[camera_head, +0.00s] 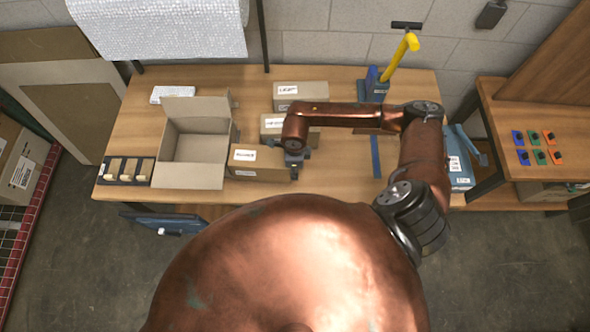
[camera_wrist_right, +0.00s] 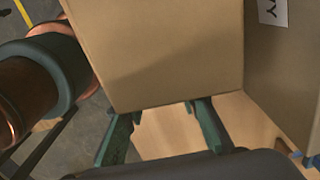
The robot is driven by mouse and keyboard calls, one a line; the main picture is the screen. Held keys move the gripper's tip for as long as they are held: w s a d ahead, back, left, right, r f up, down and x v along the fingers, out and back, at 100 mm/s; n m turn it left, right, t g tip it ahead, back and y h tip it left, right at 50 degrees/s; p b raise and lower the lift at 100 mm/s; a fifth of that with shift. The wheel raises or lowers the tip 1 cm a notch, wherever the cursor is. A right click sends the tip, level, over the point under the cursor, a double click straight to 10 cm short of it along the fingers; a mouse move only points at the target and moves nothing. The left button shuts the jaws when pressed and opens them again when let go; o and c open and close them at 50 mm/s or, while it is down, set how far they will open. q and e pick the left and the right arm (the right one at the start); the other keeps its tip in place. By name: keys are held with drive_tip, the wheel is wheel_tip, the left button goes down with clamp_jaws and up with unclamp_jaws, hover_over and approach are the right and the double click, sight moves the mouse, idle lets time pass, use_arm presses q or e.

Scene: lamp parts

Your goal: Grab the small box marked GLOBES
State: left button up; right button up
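Several small labelled cardboard boxes stand on the bench in the head view: a front box (camera_head: 262,164), a middle box (camera_head: 271,123) and a back box (camera_head: 302,94). Their labels are too small to read surely, so I cannot tell which is marked GLOBES. My right gripper (camera_head: 294,164) is at the right end of the front box. In the right wrist view its fingers (camera_wrist_right: 163,110) are apart, and their tips reach the lower edge of a plain cardboard box face (camera_wrist_right: 155,50). I cannot tell whether they touch it. My left gripper is out of view.
A large open carton (camera_head: 190,174) stands left of the boxes, beside a dark tray (camera_head: 125,171) of small parts. A yellow-handled tool (camera_head: 398,58) stands at the back right. A blue bin (camera_head: 460,174) is on the right. Another labelled box (camera_wrist_right: 285,65) fills the wrist view's right side.

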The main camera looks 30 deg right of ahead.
drive_tip(key=o, duration=1.5)
